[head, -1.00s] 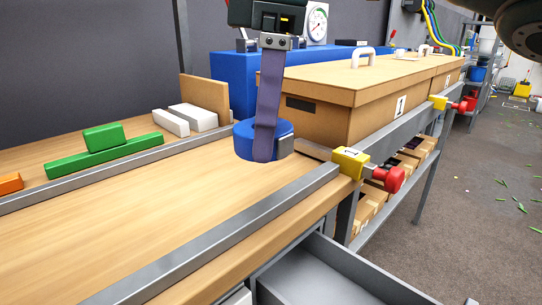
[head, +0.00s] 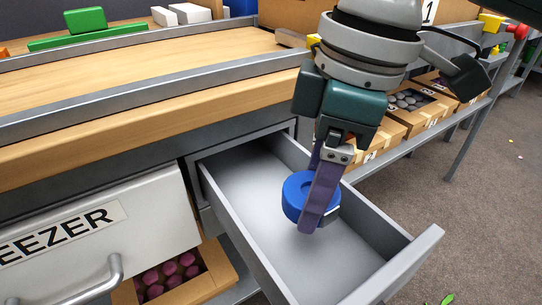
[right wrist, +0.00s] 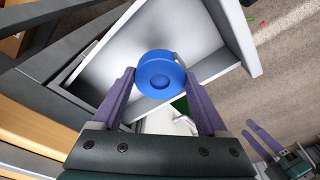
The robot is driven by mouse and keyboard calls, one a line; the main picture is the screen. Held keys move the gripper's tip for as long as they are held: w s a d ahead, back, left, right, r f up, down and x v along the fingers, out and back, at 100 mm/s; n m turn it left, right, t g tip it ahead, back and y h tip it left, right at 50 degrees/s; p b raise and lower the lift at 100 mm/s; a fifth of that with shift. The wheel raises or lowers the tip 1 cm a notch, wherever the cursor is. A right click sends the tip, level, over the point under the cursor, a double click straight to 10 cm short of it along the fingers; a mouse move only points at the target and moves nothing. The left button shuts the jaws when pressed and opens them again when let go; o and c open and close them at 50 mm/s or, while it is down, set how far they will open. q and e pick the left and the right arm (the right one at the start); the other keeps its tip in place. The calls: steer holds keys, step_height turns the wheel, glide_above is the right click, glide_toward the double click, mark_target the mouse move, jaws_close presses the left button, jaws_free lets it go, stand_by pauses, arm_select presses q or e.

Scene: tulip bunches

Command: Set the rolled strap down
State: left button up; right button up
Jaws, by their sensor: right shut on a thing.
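The rolled strap (head: 298,196) is a short blue cylinder. My right gripper (head: 318,200), with purple fingers, is shut on it and holds it over the open grey drawer (head: 245,177). In the right wrist view the strap (right wrist: 160,74) sits between the two fingertips, with the pale drawer floor behind it. I cannot tell whether the strap touches the floor. My left gripper (right wrist: 248,128) shows only at the lower right of the right wrist view, with its fingers apart and empty.
The drawer's side wall (head: 385,228) and front panel (head: 405,265) stand up around the strap. A freezer front (head: 100,235) with a handle is at left. The wooden worktop (head: 150,65) is above. Cardboard boxes (head: 415,117) sit on a shelf at right.

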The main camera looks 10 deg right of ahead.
mark_target(302, 243)
step_height(302, 243, down, 7)
steer(key=shift+f+b, duration=0.1)
steer(key=shift+b, duration=1.15)
steer(key=shift+f, duration=0.1)
steer(key=shift+f, duration=0.1)
steer(key=o, duration=1.3)
steer(key=shift+c, duration=0.2)
steer(key=r+p, duration=0.1)
steer(key=r, duration=0.2)
steer(key=d+r+p, duration=0.1)
steer(key=r+p, duration=0.1)
steer(key=r, duration=0.2)
steer(key=r+p, duration=0.1)
steer(key=r, duration=0.3)
steer(key=shift+s+d, duration=0.25)
steer(key=shift+s, duration=0.05)
steer(key=shift+d+r+p, duration=0.1)
steer(key=shift+r+p, duration=0.3)
steer(key=shift+r, duration=0.15)
